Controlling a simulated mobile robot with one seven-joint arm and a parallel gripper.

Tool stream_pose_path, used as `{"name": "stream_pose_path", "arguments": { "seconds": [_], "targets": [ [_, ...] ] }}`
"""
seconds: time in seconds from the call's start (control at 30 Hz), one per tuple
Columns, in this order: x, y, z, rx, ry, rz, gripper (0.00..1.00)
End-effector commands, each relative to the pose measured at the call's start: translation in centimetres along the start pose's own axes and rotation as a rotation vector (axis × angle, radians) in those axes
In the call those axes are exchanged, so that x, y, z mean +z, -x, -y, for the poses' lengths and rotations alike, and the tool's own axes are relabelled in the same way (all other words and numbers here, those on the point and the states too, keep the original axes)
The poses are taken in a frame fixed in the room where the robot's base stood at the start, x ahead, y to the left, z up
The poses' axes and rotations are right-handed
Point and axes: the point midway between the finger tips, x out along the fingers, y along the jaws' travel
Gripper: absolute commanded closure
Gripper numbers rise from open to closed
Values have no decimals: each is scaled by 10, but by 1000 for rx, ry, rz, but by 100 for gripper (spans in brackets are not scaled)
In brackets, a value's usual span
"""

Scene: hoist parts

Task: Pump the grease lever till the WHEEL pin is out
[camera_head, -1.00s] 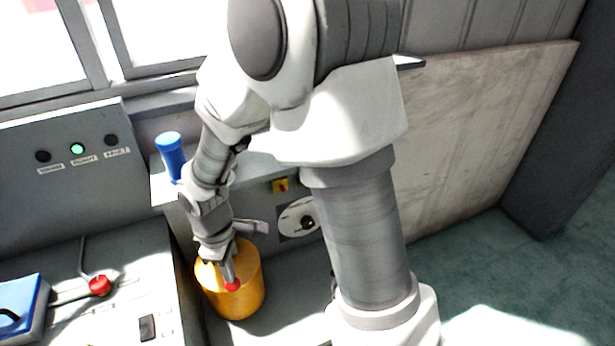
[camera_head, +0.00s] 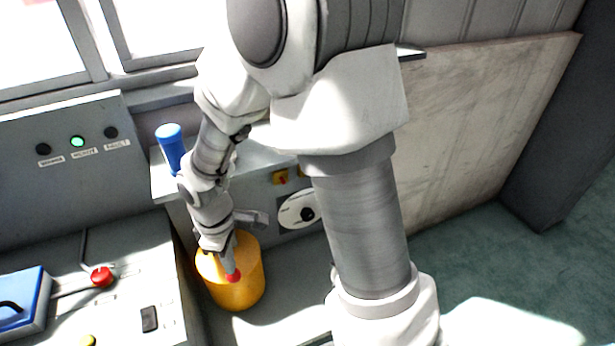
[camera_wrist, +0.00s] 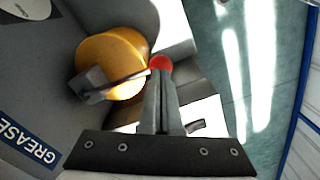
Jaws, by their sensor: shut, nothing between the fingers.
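In the head view my gripper (camera_head: 231,266) points down over the pot. I cannot make out the WHEEL pin in either view.
A wall panel holds a lit green lamp (camera_head: 77,142) between two dark ones. A blue upright handle (camera_head: 171,146) stands behind my wrist. A GREASE label (camera_wrist: 26,142) shows beside the pot.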

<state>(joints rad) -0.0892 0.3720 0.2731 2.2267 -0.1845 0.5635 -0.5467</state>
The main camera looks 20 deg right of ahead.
Motion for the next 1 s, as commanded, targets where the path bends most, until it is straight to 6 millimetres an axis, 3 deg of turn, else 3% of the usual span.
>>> {"name": "stream_pose_path", "arguments": {
  "seconds": [1.0],
  "targets": [
    [-4,-64,-6,1,-1,-2,100]
  ]
}}
